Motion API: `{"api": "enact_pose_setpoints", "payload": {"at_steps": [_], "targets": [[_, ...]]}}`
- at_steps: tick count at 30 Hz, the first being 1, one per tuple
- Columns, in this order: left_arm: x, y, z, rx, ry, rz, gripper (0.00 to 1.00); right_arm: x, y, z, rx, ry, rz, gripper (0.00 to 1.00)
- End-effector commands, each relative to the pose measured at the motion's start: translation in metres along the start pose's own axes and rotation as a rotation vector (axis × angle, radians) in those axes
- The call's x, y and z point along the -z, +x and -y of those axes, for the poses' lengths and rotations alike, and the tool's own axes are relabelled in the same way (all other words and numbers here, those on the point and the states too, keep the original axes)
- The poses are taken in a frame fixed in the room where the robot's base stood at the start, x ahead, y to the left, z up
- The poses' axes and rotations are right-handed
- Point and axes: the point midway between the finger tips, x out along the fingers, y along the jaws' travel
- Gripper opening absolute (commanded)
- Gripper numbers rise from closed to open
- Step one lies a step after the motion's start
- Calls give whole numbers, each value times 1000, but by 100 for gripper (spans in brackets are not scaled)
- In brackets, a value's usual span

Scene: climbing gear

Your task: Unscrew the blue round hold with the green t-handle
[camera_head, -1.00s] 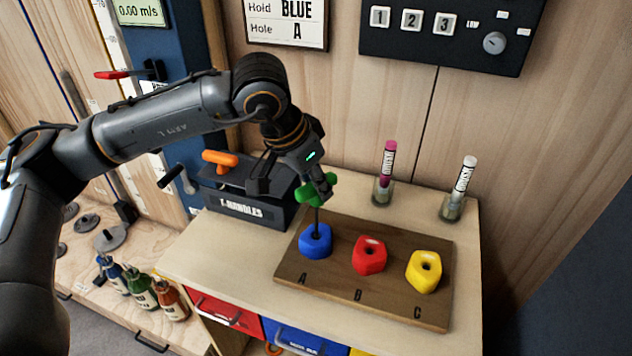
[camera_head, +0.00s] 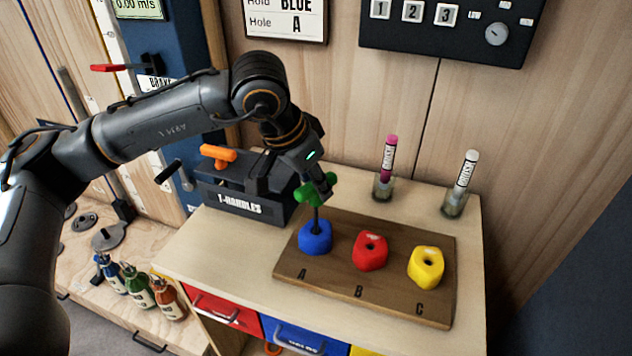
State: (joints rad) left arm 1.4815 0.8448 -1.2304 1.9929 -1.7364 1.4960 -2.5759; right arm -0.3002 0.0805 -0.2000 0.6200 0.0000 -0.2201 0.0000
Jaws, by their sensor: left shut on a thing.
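The blue round hold (camera_head: 315,239) sits at position A on the brown wooden board (camera_head: 380,284). The green t-handle (camera_head: 306,194) stands upright above it, its dark shaft running down into the top of the blue hold. My left gripper (camera_head: 318,191) is shut on the green handle from above and behind. How deep the shaft's tip sits in the hold is hidden. My right gripper does not show.
A red hold (camera_head: 369,251) at B and a yellow hold (camera_head: 426,266) at C sit on the same board. A T-HANDLES box (camera_head: 240,203) with an orange t-handle (camera_head: 218,153) stands left. Pink (camera_head: 387,160) and white (camera_head: 464,174) markers stand in cups behind.

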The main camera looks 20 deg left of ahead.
Motion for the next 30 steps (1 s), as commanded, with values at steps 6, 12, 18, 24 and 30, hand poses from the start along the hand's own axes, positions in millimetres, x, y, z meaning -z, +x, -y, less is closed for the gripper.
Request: {"api": "enact_pose_setpoints", "payload": {"at_steps": [6,12,18,24,30], "targets": [[-1,5,0,0,0,-1,0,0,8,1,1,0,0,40],[-2,6,-1,16,-32,1,0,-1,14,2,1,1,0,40],[-2,8,-1,111,-239,-1,0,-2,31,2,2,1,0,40],[-2,8,-2,217,-475,1,0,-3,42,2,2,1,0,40],[-1,7,-2,330,-720,3,0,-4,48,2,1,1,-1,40]]}}
